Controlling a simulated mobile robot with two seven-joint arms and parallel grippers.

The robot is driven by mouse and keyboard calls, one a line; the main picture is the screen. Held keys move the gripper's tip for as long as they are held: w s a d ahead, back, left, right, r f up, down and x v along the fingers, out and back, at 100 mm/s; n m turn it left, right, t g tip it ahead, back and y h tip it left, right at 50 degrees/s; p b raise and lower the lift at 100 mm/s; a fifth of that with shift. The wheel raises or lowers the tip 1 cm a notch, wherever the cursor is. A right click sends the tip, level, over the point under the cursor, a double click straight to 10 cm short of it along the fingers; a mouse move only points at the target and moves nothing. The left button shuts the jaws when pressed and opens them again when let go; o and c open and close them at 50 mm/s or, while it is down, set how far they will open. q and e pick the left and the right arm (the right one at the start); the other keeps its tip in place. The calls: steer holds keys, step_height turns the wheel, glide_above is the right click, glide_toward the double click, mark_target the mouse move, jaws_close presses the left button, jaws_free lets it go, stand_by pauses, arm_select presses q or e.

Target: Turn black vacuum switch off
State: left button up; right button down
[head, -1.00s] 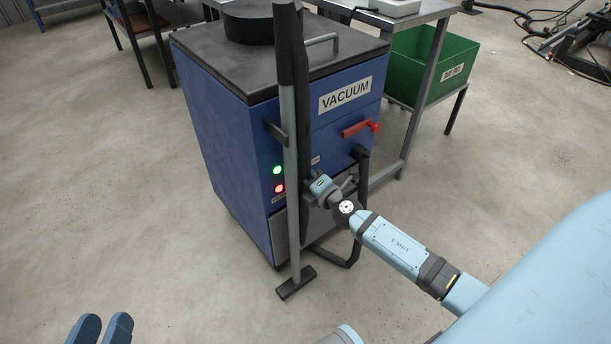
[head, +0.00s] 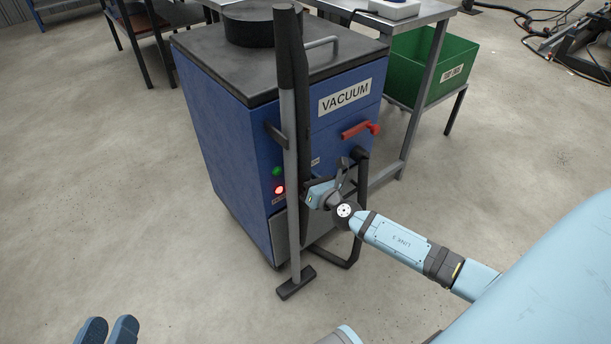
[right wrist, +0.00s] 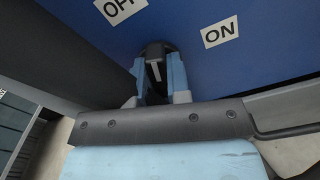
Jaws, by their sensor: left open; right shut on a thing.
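The blue vacuum unit (head: 232,147) stands upright with a "VACUUM" label on its front. A green lamp (head: 277,171) looks dull and the red lamp (head: 279,189) below it glows. In the right wrist view the black switch (right wrist: 152,52) sits on the blue panel near the OFF label (right wrist: 118,8) and the ON label (right wrist: 220,32). My right gripper (right wrist: 156,78) is shut on the switch; in the head view its fingertips are largely hidden beside the wand. My left gripper (head: 107,328) is open and empty at the bottom left, over the floor.
A grey vacuum wand (head: 290,135) stands in front of the unit, close to my right gripper. A red handle (head: 360,130) and a black hose (head: 353,240) are to its right. A green bin (head: 425,68) stands behind. The floor at left is clear.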

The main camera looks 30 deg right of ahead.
steer(key=shift+n, duration=0.8)
arm_select(q)
steer(key=shift+r+t+p, duration=0.4)
steer(key=shift+r+p, duration=0.1)
steer(key=shift+r, duration=0.35)
arm_select(e)
steer(key=shift+n, duration=1.1)
steer(key=c, duration=1.1)
jaws_free()
arm_select(q)
steer(key=shift+f, duration=0.1)
